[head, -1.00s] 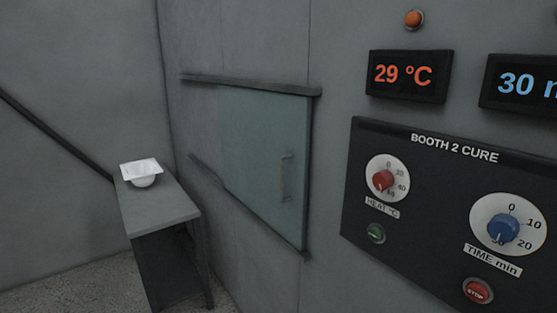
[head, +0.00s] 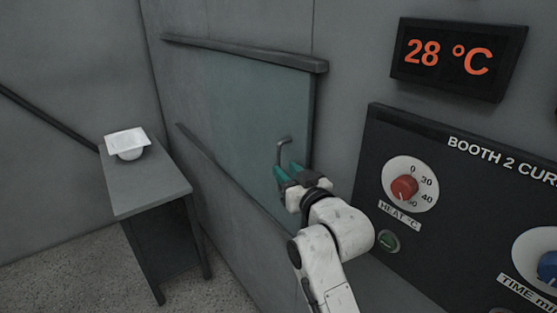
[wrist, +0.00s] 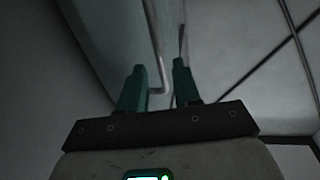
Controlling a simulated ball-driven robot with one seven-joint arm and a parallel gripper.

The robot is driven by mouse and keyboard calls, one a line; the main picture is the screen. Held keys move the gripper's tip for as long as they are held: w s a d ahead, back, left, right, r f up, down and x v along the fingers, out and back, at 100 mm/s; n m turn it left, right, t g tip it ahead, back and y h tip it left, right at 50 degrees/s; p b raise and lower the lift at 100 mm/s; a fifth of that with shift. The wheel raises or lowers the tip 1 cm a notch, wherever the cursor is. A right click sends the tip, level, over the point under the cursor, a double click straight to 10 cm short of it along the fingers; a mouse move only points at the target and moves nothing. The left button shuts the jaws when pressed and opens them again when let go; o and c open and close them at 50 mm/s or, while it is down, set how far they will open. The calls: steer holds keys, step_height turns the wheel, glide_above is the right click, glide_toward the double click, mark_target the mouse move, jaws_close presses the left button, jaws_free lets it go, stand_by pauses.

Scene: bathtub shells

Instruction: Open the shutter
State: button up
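The shutter (head: 240,110) is a grey-green sliding panel in the wall, set between an upper and a lower rail. It reaches the right end of the upper rail. Its upright bar handle (head: 283,150) is near the right edge; the handle also shows in the wrist view (wrist: 155,50). My gripper (head: 287,172) is at the lower part of the handle, partly hiding it. In the wrist view its two green fingers (wrist: 160,68) are apart, and the handle shows in the gap between them. I cannot tell whether either finger touches it.
A dark control panel (head: 440,220) with a red heat knob (head: 404,187) and a green button (head: 388,241) is right of my arm. A display (head: 458,60) reading 28 °C hangs above. A white shell (head: 127,145) sits on a grey table (head: 150,195) at left.

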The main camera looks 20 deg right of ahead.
mark_target(280, 165)
steer(key=shift+w+a+p, duration=0.15)
steer(key=shift+w, duration=1.1)
steer(key=shift+w+a+p, duration=0.15)
steer(key=shift+w, duration=1.1)
jaws_close()
